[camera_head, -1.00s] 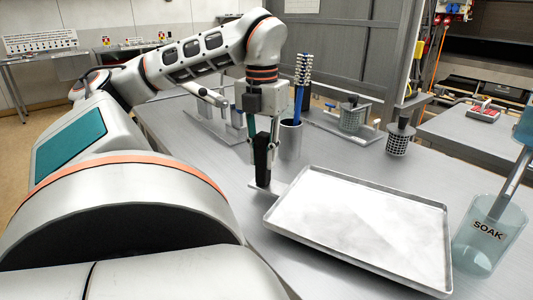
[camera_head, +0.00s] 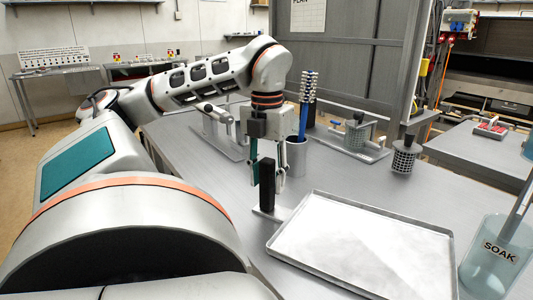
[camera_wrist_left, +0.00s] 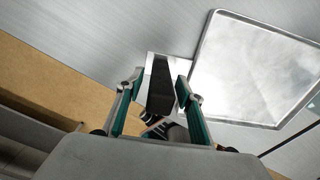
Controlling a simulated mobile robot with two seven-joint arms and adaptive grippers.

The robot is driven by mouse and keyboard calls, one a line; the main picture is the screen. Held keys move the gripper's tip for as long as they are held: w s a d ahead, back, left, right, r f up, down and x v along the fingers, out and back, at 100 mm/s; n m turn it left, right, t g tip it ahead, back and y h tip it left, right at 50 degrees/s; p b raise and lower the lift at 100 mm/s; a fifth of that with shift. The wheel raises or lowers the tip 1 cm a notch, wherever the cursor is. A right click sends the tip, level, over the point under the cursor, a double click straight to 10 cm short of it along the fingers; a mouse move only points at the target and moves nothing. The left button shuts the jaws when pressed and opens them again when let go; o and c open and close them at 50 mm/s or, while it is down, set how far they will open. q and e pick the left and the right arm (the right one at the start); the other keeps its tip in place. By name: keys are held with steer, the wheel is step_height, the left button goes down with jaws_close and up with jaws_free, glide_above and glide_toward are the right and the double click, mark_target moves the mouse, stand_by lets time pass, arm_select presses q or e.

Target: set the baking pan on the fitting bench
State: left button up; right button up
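The baking pan (camera_head: 360,245), a shallow pale metal tray with a raised rim, lies flat on the grey metal worktop. It also shows in the left wrist view (camera_wrist_left: 255,65). My left gripper (camera_head: 268,182) points down just left of the pan, apart from it. Its fingers stand open around an upright black block (camera_head: 268,186) on a small metal plate. In the left wrist view, gaps show between the block (camera_wrist_left: 161,85) and both fingers (camera_wrist_left: 158,98). My right gripper is out of view. I cannot tell for sure which surface is the fitting bench.
A metal cup holding a blue-handled brush (camera_head: 297,155) stands behind my left gripper. A clear SOAK beaker (camera_head: 492,255) stands right of the pan. Mesh basket pieces (camera_head: 404,158) sit farther back. Another grey bench (camera_head: 465,145) with a red item stands at the right, mostly clear.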

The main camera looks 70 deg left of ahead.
mark_target(267, 160)
arm_select(q)
step_height(267, 160, up, 8)
steer(key=p, duration=0.3)
steer(key=shift+s+f, duration=0.1)
steer(key=shift+r+p, duration=0.9)
steer(key=shift+r, duration=1)
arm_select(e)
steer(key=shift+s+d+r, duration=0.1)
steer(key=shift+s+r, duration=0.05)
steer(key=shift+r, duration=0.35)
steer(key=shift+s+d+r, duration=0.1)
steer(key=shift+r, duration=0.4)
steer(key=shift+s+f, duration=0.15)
